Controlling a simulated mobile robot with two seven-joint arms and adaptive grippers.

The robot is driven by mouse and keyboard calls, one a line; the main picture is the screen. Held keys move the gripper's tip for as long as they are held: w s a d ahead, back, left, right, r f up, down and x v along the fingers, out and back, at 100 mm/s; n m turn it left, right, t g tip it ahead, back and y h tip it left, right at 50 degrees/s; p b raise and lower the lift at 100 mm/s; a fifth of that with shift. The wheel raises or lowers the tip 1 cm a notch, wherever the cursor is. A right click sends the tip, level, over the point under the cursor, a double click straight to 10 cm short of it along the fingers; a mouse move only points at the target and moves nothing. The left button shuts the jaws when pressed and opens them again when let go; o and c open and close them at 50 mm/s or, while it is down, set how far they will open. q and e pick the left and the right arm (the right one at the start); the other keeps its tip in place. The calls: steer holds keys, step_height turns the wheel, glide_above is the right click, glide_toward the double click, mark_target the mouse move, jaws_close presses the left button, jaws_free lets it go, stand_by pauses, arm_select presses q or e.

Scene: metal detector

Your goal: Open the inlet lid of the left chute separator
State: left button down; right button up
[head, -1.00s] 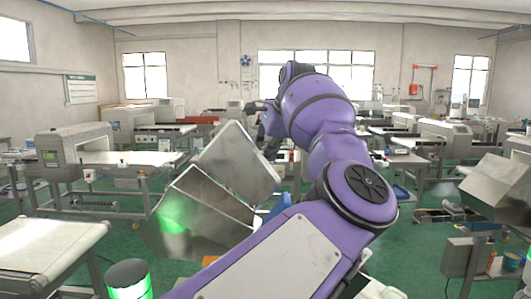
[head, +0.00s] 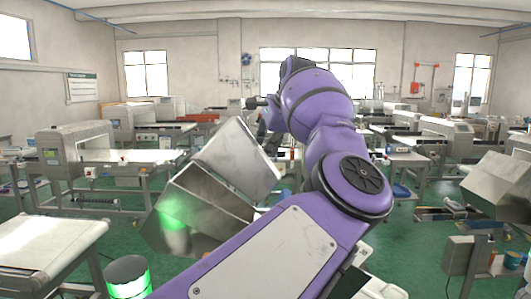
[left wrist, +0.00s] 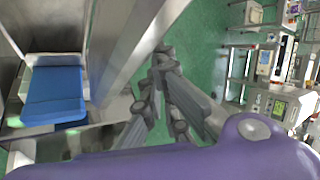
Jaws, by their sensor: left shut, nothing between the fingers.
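The left chute separator (head: 170,232) is a tilted shiny metal box left of centre in the head view, with a green glow on its face. Its inlet lid (head: 240,160) is a flat metal panel standing raised and slanted at the box's upper edge, with the mouth visible below. My purple left arm passes right of it. My left gripper is shut and empty in the left wrist view (left wrist: 164,58), beside a metal panel (left wrist: 120,40); contact cannot be told. In the head view the gripper is mostly hidden behind the wrist. My right gripper is not in view.
A blue block (left wrist: 53,95) lies in a metal recess at left in the left wrist view. A white conveyor table (head: 45,245) and a green-lit cylinder (head: 128,278) stand at front left. Another metal chute (head: 497,185) stands at right. Green floor shows between the machines.

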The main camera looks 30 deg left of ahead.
arm_select(q)
steer(key=v, duration=1.1)
steer(key=shift+s+d, duration=0.1)
